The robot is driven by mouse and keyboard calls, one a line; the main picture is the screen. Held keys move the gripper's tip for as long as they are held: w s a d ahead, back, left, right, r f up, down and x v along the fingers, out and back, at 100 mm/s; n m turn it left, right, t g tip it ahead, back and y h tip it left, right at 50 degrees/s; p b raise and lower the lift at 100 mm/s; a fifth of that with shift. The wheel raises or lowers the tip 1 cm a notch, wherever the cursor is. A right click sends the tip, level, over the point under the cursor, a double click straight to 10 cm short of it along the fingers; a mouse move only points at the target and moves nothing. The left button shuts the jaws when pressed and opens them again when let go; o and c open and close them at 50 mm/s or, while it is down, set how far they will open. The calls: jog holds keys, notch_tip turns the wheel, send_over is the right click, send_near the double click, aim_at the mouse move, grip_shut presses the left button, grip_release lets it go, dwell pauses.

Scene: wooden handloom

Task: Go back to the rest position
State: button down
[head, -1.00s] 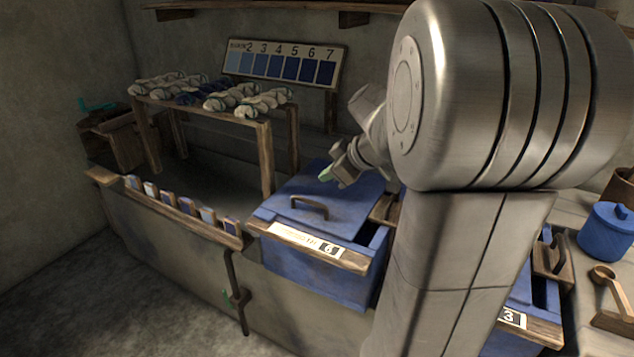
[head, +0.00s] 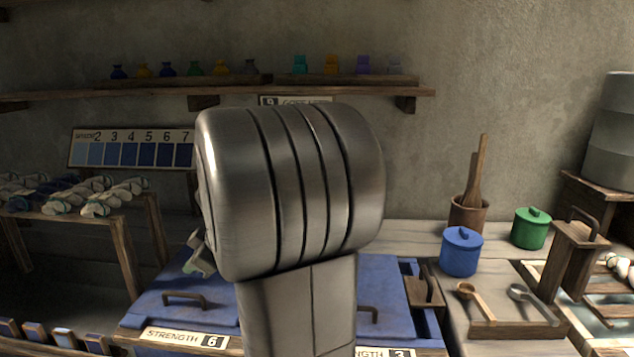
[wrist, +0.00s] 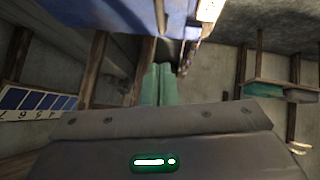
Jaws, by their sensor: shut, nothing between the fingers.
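My arm fills the middle of the head view and hides most of what is behind it. My gripper (head: 196,266) shows only in part at the arm's left side, above the blue vat marked strength 6 (head: 152,307). In the wrist view, the green fingers of my gripper (wrist: 157,85) are together with nothing between them. The strength 6 vat has its lid on. A second blue vat, marked strength 3 (head: 385,285), is partly hidden behind my arm.
A rack with twisted skeins (head: 85,200) stands left. A blue pot (head: 461,252), a green pot (head: 530,229) and two spoons, one wooden (head: 476,300) and one grey (head: 532,302), sit on the right. A shelf (head: 240,94) runs along the wall behind.

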aim_at(176, 292)
jog(key=a+f, duration=0.1)
jog(key=f, duration=0.1)
jog(key=w+a+f, duration=0.1)
jog(key=f, duration=0.1)
jog(key=a+f+b, duration=0.1)
jog(key=f, duration=0.1)
jog(key=shift+w+a+f, duration=0.1)
jog(key=shift+w+a, duration=0.1)
jog(key=shift+a, duration=0.2)
jog(key=shift+w+f+b, duration=0.15)
jog(key=shift+f+b, duration=0.15)
jog(key=shift+f, duration=0.35)
